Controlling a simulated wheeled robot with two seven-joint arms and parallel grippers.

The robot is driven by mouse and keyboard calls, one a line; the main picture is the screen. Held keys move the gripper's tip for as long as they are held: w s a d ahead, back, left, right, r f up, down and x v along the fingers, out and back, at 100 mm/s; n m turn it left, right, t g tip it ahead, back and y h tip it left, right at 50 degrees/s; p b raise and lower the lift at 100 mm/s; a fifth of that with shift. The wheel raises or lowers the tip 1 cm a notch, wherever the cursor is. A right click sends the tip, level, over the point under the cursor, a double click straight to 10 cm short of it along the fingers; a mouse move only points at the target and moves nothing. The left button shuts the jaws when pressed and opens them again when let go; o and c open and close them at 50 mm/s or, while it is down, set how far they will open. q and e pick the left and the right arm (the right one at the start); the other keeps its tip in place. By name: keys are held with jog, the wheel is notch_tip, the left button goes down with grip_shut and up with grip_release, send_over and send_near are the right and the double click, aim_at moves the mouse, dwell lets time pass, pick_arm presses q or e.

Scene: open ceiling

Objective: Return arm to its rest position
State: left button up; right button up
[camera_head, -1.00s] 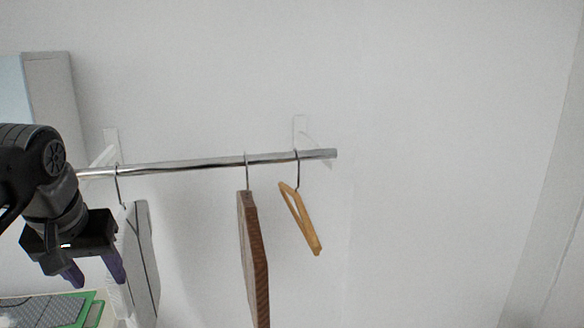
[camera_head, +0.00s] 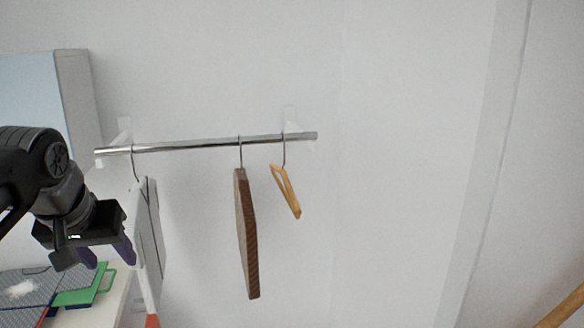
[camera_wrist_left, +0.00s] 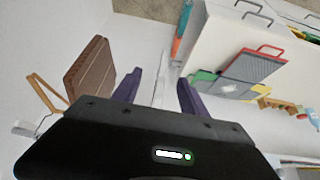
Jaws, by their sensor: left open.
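My left arm comes in from the left in the head view. Its black left gripper (camera_head: 108,252) with purple fingers points downward and is open. It hangs in front of the grey-white flat item on the rail's left end. In the left wrist view the two purple fingers (camera_wrist_left: 157,88) stand apart with nothing held between them. My right arm and gripper are not in view.
A metal rail (camera_head: 205,143) on the wall carries a grey-white flat item (camera_head: 150,235), a brown wooden board (camera_head: 246,235) and a wooden hanger (camera_head: 286,192). A white table (camera_head: 105,312) with green and grey boards (camera_head: 85,288) stands lower left. The right wall is bare.

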pick_arm(q)
jog(key=w+d+f+m+t+h, duration=0.1)
jog(key=w+d+f+t+h, duration=0.2)
jog(key=w+f, duration=0.75)
jog(key=w+d+f+h+b, duration=0.1)
jog(key=d+f, duration=0.4)
jog(key=f, duration=0.7)
jog(key=w+d+f+b, duration=0.1)
jog(key=d+f, duration=0.4)
jog(key=f, duration=0.6)
jog(key=s+d+f+g, duration=0.25)
jog(key=s+f, duration=0.25)
jog(key=f, duration=0.3)
jog(key=s+d+f+g, duration=0.1)
jog(key=s+d+f, duration=0.3)
jog(key=f, duration=0.5)
jog(key=s+d+f+g+b, duration=0.1)
jog(key=s+d+f+g, duration=0.1)
jog(key=s+f, duration=0.5)
jog(key=s+d+f+g+h+b, duration=0.1)
jog(key=s+d+f+g, duration=0.2)
jog(key=s, duration=1.1)
notch_tip(320, 180, down, 4)
jog(key=shift+s+d+r+m, duration=0.15)
jog(key=shift+s+d+m, duration=0.2)
jog(key=shift+d, duration=0.85)
